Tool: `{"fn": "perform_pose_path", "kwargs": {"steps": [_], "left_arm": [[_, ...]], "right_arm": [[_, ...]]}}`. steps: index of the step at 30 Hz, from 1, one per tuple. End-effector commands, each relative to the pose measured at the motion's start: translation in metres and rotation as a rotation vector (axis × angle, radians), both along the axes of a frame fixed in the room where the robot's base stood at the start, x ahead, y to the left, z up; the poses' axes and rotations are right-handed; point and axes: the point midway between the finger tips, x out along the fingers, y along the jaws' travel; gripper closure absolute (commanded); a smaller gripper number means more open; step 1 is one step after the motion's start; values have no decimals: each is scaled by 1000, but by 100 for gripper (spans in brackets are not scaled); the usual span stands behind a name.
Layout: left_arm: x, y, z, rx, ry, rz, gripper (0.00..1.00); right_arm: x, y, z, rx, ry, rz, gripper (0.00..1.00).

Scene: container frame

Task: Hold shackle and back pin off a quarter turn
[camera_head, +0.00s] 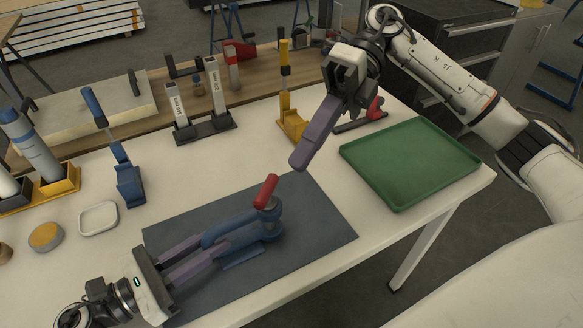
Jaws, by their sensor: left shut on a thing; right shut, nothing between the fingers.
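A blue shackle (270,229) stands on a dark blue-grey mat (325,222) at the front of the table. A red pin (266,190) sticks up from its far end, tilted to the right. My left gripper (222,246) reaches in from the lower left with long purple fingers and is shut on the shackle. The exact contact is hard to make out, as the fingers and blue parts overlap. My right gripper (301,160) is shut and empty, pointing down to the left above the table. It is apart from the pin, above and right of it.
A green tray (408,201) lies at the right edge. A yellow stand (290,122), a dark rack with two grey upright pieces (206,130) and a blue clamp-like tool (128,186) stand behind the mat. A white dish (98,233) and a round tin (45,249) lie left.

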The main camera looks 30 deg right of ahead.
Motion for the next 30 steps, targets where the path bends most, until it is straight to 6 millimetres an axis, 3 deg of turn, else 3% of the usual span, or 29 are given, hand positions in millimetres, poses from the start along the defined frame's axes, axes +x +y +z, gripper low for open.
{"fn": "perform_pose_path", "kwargs": {"steps": [9,18,25,30], "left_arm": [[1,0,1,-1,0,2,100],[1,0,1,-1,0,2,100],[1,0,1,-1,0,2,100],[1,0,1,-1,0,2,100]], "right_arm": [[-5,-40,9,-361,309,-523,100],[-8,-66,20,-514,521,-982,100],[-9,-71,21,-534,581,-1116,100],[-8,-61,6,-537,589,-1121,100]]}}
